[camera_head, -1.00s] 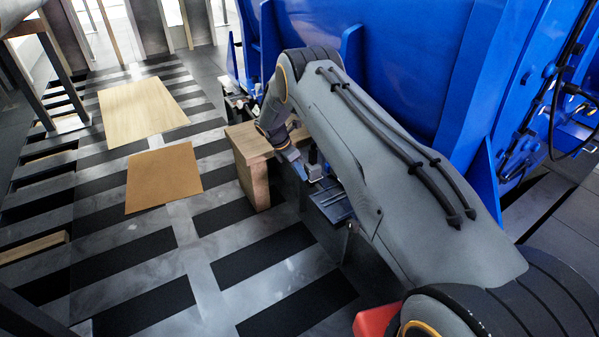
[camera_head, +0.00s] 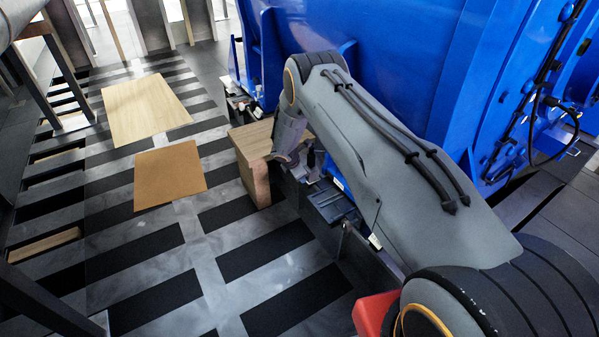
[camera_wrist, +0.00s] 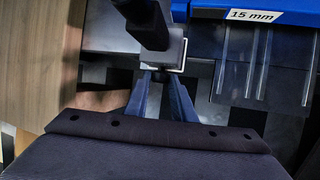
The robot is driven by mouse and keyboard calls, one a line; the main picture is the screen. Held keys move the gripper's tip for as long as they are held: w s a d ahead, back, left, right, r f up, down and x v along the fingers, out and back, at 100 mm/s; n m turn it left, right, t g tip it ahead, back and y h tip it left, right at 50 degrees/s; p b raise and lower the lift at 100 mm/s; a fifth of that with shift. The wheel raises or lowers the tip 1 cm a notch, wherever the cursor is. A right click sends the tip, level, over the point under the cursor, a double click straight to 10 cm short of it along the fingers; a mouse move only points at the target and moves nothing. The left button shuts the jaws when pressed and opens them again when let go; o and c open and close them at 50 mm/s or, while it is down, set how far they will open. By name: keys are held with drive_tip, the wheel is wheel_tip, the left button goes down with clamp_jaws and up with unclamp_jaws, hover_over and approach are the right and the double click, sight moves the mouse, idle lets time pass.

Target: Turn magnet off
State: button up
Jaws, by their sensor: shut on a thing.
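The magnet shows in the wrist view as a grey block (camera_wrist: 172,50) with a black handle (camera_wrist: 148,18) rising toward the camera. My gripper (camera_wrist: 160,78) has its two blue fingers closed together at the block's near side. It is shut on part of the magnet, seemingly its handle; the exact contact is hard to see. In the head view, a black upright handle (camera_head: 311,154) shows just right of my wrist, and the fingertips are mostly hidden behind my arm. I cannot read the magnet's on or off state.
A wooden block (camera_head: 258,180) stands close left of my wrist. A blue machine wall (camera_head: 390,60) rises behind my arm. A blue part labelled 15 mm (camera_wrist: 255,15) is near the fingers. Wooden sheets (camera_head: 170,175) lie on the striped floor, left, with free room around.

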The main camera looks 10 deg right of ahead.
drive_tip(key=shift+d+r+t+p, duration=0.3)
drive_tip(key=shift+t+p, duration=0.3)
drive_tip(key=shift+p, duration=2.1)
drive_tip(key=p, duration=0.4)
drive_tip(key=shift+s+a+f+t+y, duration=0.1)
drive_tip(key=shift+s+a+t+y, duration=0.05)
drive_tip(key=shift+a+t+y, duration=0.2)
clamp_jaws()
drive_tip(key=t+p, duration=0.1)
drive_tip(key=p, duration=0.3)
drive_tip(key=shift+s+f+m, duration=0.15)
drive_tip(key=shift+f+m, duration=0.05)
drive_tip(key=shift+m, duration=0.1)
unclamp_jaws()
drive_tip(key=p, duration=0.2)
drive_tip(key=t+p, duration=0.1)
drive_tip(key=p, duration=0.1)
drive_tip(key=shift+s+d+f+t+y, duration=0.1)
drive_tip(key=shift+s+f+t+y, duration=0.15)
drive_tip(key=shift+f+y, duration=0.1)
drive_tip(key=shift+f+m+t+p, duration=0.1)
drive_tip(key=shift+m+t+p, duration=0.2)
drive_tip(key=shift+p, duration=0.1)
clamp_jaws()
drive_tip(key=shift+s+f+t, duration=0.1)
drive_tip(key=shift+s+t, duration=0.05)
drive_tip(key=shift+t, duration=0.25)
drive_tip(key=o, duration=1.1)
unclamp_jaws()
drive_tip(key=shift+c, duration=0.2)
